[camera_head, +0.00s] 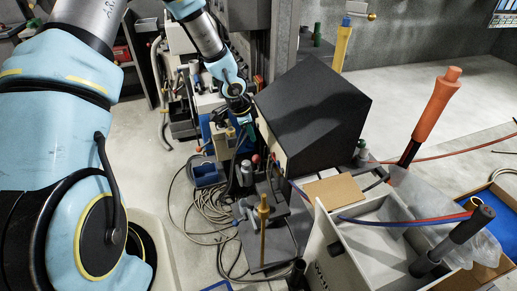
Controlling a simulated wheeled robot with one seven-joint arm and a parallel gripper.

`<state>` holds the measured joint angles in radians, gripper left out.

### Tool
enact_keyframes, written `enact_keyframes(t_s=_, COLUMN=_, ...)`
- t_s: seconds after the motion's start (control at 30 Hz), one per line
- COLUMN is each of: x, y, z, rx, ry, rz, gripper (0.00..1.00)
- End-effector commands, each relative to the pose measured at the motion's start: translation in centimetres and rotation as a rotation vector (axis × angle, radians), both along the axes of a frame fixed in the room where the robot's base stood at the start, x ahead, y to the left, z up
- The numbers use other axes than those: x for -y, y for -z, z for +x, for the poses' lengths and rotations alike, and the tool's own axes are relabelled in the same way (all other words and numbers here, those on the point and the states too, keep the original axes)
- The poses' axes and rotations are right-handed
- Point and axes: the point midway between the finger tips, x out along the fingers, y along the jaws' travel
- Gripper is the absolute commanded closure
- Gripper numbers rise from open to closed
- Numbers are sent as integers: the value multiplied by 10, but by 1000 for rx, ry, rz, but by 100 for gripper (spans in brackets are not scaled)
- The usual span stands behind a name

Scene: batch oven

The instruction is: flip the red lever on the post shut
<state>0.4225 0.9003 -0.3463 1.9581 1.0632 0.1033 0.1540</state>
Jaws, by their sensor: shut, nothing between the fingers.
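My arm reaches from the upper left to the workspace, and my gripper (241,121) points down beside the dark box-shaped oven (318,105). Its jaws look shut and empty, small in this view. A small red knob (256,159) shows just below the gripper, among grey and dark fittings; I cannot tell whether it belongs to the lever. A larger orange-red handle (437,104) on a black rod leans up at the right, well apart from the gripper. I cannot tell for sure which of these is the red lever, or make out its post.
Pale floor is clear at left.

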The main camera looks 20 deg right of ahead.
Motion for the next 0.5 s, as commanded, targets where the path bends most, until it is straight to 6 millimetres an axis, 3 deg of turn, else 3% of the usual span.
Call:
enact_keyframes(t_s=0.33, x=1, y=2, z=0, rx=0, ry=5, rz=-1, gripper=100)
enact_keyframes(t_s=0.5, x=6, y=16, z=0, rx=-1, ry=8, rz=1, gripper=100)
